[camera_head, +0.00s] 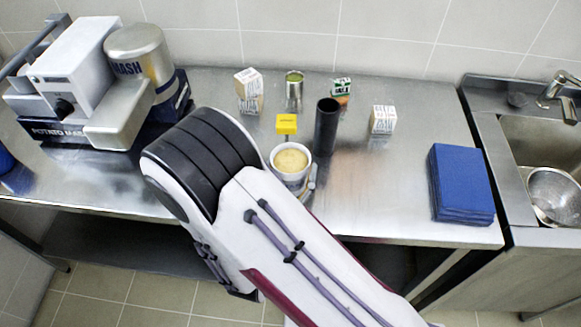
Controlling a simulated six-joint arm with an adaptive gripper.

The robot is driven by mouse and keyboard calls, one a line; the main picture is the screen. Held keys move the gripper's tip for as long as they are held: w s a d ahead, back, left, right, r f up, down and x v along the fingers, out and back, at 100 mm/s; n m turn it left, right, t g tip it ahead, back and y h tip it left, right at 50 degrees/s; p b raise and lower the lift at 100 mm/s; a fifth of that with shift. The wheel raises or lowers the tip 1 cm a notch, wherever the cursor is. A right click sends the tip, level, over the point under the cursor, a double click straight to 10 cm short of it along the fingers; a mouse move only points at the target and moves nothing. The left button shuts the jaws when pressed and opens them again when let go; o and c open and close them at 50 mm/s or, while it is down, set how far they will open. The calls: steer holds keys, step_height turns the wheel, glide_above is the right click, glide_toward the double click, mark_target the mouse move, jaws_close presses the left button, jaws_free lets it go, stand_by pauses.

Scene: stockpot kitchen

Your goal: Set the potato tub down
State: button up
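A small white tub (291,159) with pale yellow, mash-like contents is near the middle of the steel counter, and I take it for the potato tub. It looks upright. My arm's large link covers the counter just in front of it, so I cannot tell whether its base touches the steel. A small grey-white piece shows at the tub's lower right, too small to identify. My gripper's fingers cannot be made out and seem hidden behind my own arm.
A tall black cylinder (326,127) stands close right of the tub, with a yellow block (287,124) behind it. Cartons and a can (294,91) line the back. A potato masher machine (95,80) is at left. Blue stack (460,184) and sink (545,145) are at right.

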steer(key=shift+s, duration=0.1)
stand_by(0.4)
steer(key=shift+s+a, duration=0.25)
steer(key=shift+s, duration=0.7)
steer(key=shift+s+a+f, duration=0.25)
steer(key=shift+s+f, duration=0.05)
steer(key=shift+s, duration=0.4)
steer(key=shift+s+a+f, duration=0.25)
steer(key=shift+s, duration=0.45)
steer(key=shift+s+a+f, duration=0.1)
steer(key=shift+s+a, duration=0.05)
steer(key=shift+s, duration=0.5)
steer(key=shift+s+a, duration=0.1)
steer(key=shift+s, duration=0.55)
steer(key=shift+o, duration=1.3)
